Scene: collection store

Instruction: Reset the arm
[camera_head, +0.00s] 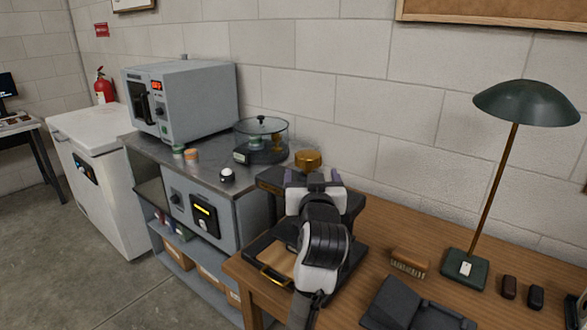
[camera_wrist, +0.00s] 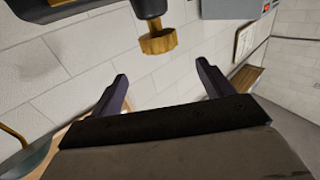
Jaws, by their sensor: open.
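My gripper (camera_wrist: 165,90) is open in the wrist view, its two dark fingers apart with nothing between them. In the head view my arm reaches over the left part of the wooden table, and my gripper (camera_head: 314,178) is at its far end, partly hidden by my wrist. A black press-like device (camera_head: 268,180) with a brass knob (camera_head: 308,158) stands there, partly hidden behind my arm. In the wrist view the brass knob (camera_wrist: 158,41) is beyond the fingertips, apart from them.
A green lamp (camera_head: 525,103), a brush (camera_head: 409,262) and a dark open case (camera_head: 405,305) are on the wooden table (camera_head: 370,240). A metal bench at left holds a grey oven (camera_head: 190,98) and a glass-lidded vessel (camera_head: 262,140). A white chest (camera_head: 95,130) stands farther left. The floor in front is clear.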

